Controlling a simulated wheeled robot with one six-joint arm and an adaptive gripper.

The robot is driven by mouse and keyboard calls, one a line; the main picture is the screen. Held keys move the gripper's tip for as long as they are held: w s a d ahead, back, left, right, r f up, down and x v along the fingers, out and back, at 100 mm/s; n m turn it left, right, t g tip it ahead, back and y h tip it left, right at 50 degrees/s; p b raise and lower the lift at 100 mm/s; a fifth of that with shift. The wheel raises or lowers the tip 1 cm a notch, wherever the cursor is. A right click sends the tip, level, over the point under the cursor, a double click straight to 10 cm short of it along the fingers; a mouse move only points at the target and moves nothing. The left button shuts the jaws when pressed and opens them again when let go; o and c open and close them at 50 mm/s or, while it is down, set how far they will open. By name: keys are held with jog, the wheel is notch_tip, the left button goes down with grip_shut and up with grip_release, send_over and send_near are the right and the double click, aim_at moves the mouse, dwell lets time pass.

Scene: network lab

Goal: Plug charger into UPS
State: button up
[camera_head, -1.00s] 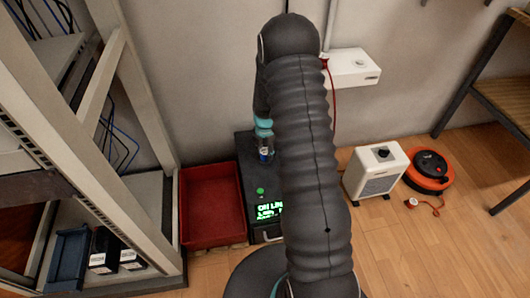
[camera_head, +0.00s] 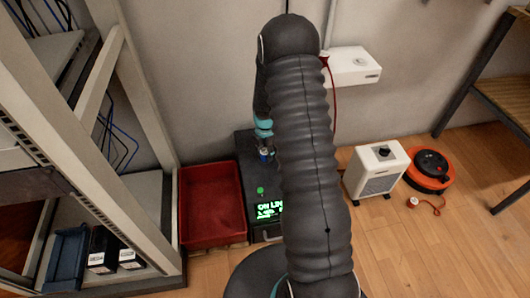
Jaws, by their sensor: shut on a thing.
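The UPS (camera_head: 246,178) is a black box on the floor against the wall, with a lit green display on its front and a green button on top. My arm covers its right part. My gripper (camera_head: 264,147) is small in view, pointing down over the UPS top. It is shut on a small bluish piece (camera_head: 264,153), which I take to be the charger. Its prongs are too small to make out. I cannot tell whether the piece touches the UPS, and the sockets are not discernible.
A red bin (camera_head: 211,205) stands close to the left of the UPS, beside a grey rack (camera_head: 150,130). A white heater (camera_head: 376,172) and an orange cable reel (camera_head: 430,170) stand on the right. A white wall box (camera_head: 352,66) with a red cable is behind my arm.

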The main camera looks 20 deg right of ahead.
jog(key=shift+f, duration=0.2)
jog(key=o, duration=1.1)
jog(key=shift+o, duration=0.2)
jog(key=shift+r, duration=0.1)
notch_tip(320, 180, up, 12)
